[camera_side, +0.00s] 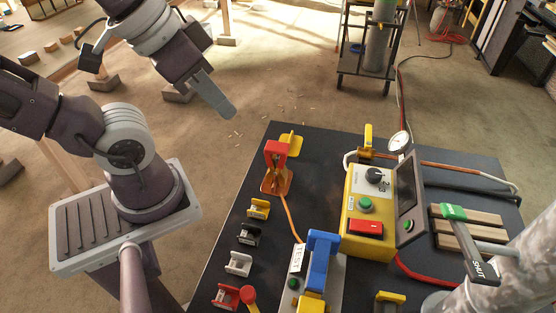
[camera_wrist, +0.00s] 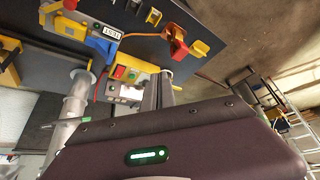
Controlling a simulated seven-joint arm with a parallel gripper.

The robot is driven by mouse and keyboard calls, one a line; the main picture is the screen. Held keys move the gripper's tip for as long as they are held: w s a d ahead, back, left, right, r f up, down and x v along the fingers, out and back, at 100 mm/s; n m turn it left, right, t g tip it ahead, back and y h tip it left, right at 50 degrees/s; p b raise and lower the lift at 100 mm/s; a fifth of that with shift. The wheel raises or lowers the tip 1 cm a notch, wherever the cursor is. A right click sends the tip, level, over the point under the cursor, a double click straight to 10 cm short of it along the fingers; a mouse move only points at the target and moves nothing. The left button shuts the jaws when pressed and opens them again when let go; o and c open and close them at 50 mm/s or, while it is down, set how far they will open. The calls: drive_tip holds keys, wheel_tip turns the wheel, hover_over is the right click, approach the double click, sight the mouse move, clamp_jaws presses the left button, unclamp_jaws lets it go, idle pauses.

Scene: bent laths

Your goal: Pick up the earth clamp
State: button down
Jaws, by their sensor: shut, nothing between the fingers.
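The earth clamp, which I take to be the red and copper-orange piece (camera_side: 276,168), stands near the back left edge of the dark table (camera_side: 330,140). An orange cable runs from it toward the front. It also shows in the wrist view (camera_wrist: 176,44), at the top, right of centre. My gripper (camera_side: 230,112) is in the air to the left of and above the clamp, beyond the table's left edge. Its fingers are shut and empty, apart from the clamp. In the wrist view my fingers (camera_wrist: 158,88) show end-on near the middle.
A yellow holder (camera_side: 291,143) stands just behind the clamp. Several small holders, yellow (camera_side: 258,208) to red, line the left edge. A yellow control box (camera_side: 368,210) stands to the right, and a blue-handled piece (camera_side: 320,258) in front. Air between gripper and clamp is clear.

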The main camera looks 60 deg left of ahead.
drive_tip(key=c, duration=0.9)
unclamp_jaws()
drive_tip(key=m+g+y, duration=0.2)
drive_tip(key=m+g, duration=0.2)
drive_tip(key=m, duration=0.1)
approach(277, 149)
wheel_tip(277, 149, up, 2)
drive_tip(key=s+a, duration=0.2)
drive_tip(key=w+f+m, duration=0.1)
drive_tip(key=f, duration=0.1)
drive_tip(key=w+f+m+g+h, duration=0.1)
drive_tip(key=f, duration=0.2)
drive_tip(key=w+a+f+m, duration=0.1)
drive_tip(key=f, duration=0.1)
drive_tip(key=shift+w+a+f+m+g+h, duration=0.1)
drive_tip(key=shift+w+f+m+g+h, duration=0.2)
drive_tip(key=shift+f+h, duration=0.1)
drive_tip(key=f, duration=0.7)
drive_tip(key=shift+w+d+f, duration=0.15)
drive_tip(key=shift+d+f, duration=0.15)
drive_tip(key=shift+f, duration=0.05)
